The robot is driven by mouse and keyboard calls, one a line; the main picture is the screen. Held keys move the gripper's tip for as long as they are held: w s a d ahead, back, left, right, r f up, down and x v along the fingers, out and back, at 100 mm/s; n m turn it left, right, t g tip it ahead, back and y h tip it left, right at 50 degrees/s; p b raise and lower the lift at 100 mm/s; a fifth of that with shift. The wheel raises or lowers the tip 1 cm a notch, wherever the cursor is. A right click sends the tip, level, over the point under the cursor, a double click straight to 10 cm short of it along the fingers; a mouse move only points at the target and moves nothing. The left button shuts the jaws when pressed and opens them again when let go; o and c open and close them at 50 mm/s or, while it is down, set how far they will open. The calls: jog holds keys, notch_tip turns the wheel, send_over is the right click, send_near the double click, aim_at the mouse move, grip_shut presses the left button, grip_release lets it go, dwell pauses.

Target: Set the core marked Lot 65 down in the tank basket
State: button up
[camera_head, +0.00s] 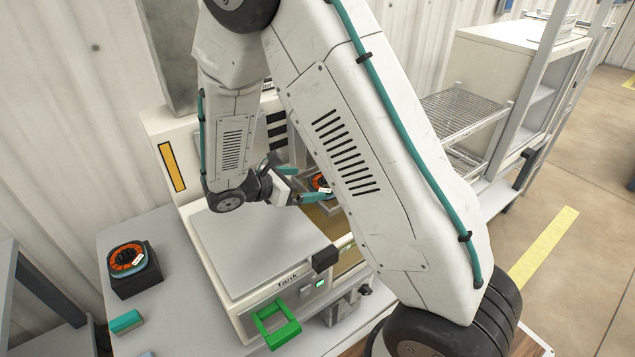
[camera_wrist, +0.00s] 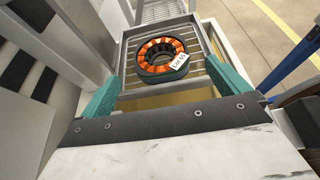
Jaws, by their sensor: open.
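A ring-shaped core (camera_wrist: 160,54) with orange windings, a dark rim and a white tag lies flat in the tank basket (camera_wrist: 198,88) in the wrist view. In the head view this core (camera_head: 319,182) is partly hidden behind my arm, in the basket (camera_head: 310,209). My gripper (camera_head: 298,184) is open and empty, its teal fingers apart. In the wrist view its fingers (camera_wrist: 166,90) frame the basket's near part, with the core beyond, apart from both. A second orange-wound tagged core (camera_head: 127,259) sits on a black block at left.
The white tank (camera_head: 262,245) has a closed grey lid section and a green handle (camera_head: 275,326) in front. A teal-and-grey block (camera_head: 126,322) lies on the table. A wire rack (camera_head: 465,113) stands at the right, beyond my arm.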

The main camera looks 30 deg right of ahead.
jog(key=v, duration=0.3)
jog(key=shift+a, duration=0.1)
jog(key=s+d+r+m+g+y, duration=0.3)
jog(key=s+r+m+y, duration=0.3)
jog(key=s+r+m, duration=0.55)
jog(key=s+a+r+m+t+y, duration=0.2)
jog(key=s+a+r+m+y, duration=0.1)
jog(key=s, duration=0.4)
jog(key=s+a+r+m+t+y, duration=0.2)
jog(key=s+a+r+m+y, duration=0.1)
jog(key=s, duration=0.5)
jog(key=shift+s+r+m+y, duration=0.15)
jog(key=shift+r+m+y, duration=0.3)
jog(key=shift+r+y, duration=0.35)
jog(key=shift+r, duration=0.1)
